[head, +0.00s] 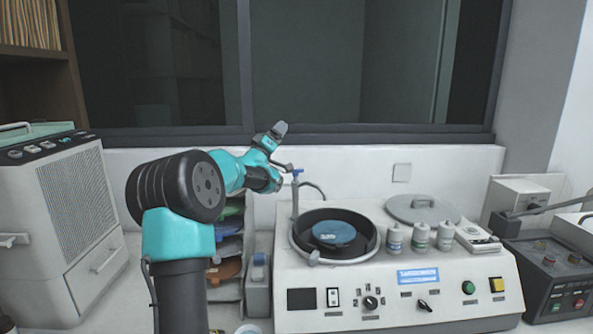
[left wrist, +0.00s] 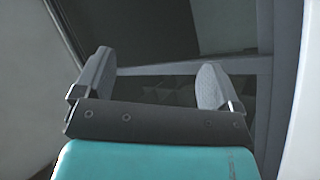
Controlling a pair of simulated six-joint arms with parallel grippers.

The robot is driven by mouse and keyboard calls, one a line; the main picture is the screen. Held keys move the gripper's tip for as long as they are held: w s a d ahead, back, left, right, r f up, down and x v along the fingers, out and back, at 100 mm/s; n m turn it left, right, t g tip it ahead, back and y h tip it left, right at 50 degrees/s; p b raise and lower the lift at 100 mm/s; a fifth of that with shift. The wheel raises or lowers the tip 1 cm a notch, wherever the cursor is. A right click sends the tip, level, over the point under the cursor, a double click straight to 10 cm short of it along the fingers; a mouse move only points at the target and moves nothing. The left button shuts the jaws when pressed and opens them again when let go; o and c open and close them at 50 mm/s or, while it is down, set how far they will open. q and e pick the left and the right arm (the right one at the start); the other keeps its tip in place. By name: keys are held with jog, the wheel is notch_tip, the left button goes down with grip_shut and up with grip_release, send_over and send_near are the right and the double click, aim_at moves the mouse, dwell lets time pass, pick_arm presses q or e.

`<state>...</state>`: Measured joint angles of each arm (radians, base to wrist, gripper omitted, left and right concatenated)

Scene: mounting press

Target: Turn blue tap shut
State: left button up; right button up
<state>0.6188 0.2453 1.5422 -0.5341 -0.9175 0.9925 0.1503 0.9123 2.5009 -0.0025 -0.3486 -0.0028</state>
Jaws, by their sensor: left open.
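The blue tap (head: 297,171) is a small blue handle on top of the thin upright pipe behind the black bowl of the press machine. My left gripper (head: 279,129) is above and slightly left of the tap, pointing up and away from it, in front of the wall and window. In the left wrist view my left gripper (left wrist: 154,84) is open, with nothing between its two grey fingers. The tap does not show in that view. My right gripper is in neither view.
The press machine (head: 420,290) carries a black bowl (head: 303,245) with a blue disc (head: 334,232). Several small bottles (head: 420,236) and a grey lid (head: 422,209) stand to its right. A beige unit (head: 75,190) is at left. The window frame (head: 370,139) is close behind my left gripper.

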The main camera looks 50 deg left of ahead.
aim_at(295, 172)
pick_arm(q)
jog(key=s+d+n+g+y, duration=0.1)
jog(key=s+n+g+y, duration=0.35)
jog(key=n, duration=0.75)
jog(key=s+d+n+g+y, duration=0.1)
jog(key=s+n+g+y, duration=0.1)
jog(key=n+g+y, duration=0.75)
jog(key=d+f+n+h, duration=0.2)
jog(key=d+n+h, duration=0.3)
jog(key=d, duration=0.3)
jog(key=w+d+f+n+h, duration=0.1)
jog(key=d+f+n+h, duration=0.1)
jog(key=d+n+h, duration=0.3)
jog(key=d+n, duration=0.2)
jog(key=d, duration=0.1)
jog(key=shift+w+f+n, duration=0.15)
jog(key=shift+f+n, duration=0.2)
jog(key=shift+f, duration=0.05)
jog(key=x, duration=1.7)
jog(key=shift+f, duration=0.45)
jog(key=shift+h, duration=0.3)
jog(key=c, duration=0.9)
